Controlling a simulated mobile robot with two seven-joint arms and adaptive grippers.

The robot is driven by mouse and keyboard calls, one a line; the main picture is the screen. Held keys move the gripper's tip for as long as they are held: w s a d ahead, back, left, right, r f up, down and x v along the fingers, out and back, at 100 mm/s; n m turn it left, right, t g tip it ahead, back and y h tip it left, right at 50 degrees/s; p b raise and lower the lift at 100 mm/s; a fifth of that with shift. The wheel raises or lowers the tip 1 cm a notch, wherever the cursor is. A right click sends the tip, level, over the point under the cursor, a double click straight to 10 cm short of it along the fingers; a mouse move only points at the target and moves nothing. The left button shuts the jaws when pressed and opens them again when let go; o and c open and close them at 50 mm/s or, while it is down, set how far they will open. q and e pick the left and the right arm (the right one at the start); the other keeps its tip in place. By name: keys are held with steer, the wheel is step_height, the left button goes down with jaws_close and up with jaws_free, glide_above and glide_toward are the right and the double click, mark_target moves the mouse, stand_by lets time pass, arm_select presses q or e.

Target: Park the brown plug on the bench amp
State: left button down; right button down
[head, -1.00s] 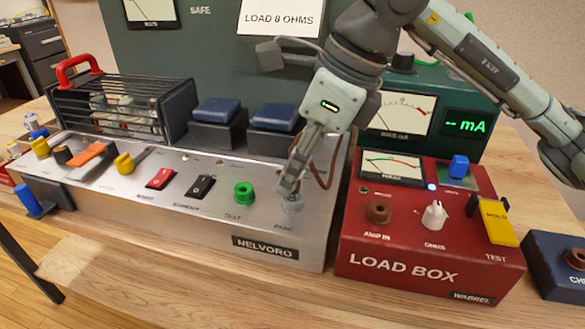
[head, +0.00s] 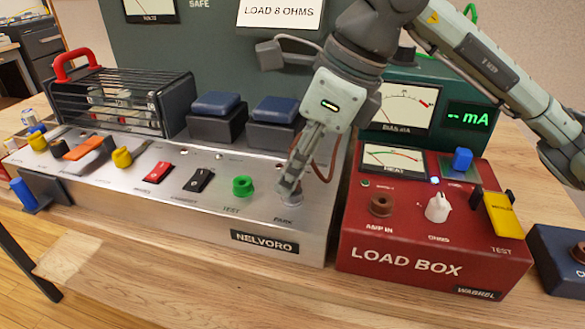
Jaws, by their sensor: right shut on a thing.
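The bench amp (head: 185,210) is the long silver panel marked NELVORO. Its grey PARK socket (head: 290,199) is near the right end, beside the green TEST socket (head: 243,187). My right gripper (head: 290,187) points down, shut, with its fingertips at the PARK socket. A brown cord (head: 326,168) loops out behind the fingers. The brown plug itself is mostly hidden by the fingers, so I cannot tell how deep it sits. My left gripper is not in view.
The red load box (head: 400,235), with its brown AMP IN socket (head: 381,205), stands close on the right. Blue-topped transformers (head: 275,118) and a black cage (head: 120,100) rise along the amp's back. Bare wooden bench lies in front.

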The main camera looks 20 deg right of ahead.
steer(key=c, duration=1.3)
jaws_free()
steer(key=shift+c, duration=0.2)
steer(key=v, duration=1.2)
steer(key=shift+f, duration=0.1)
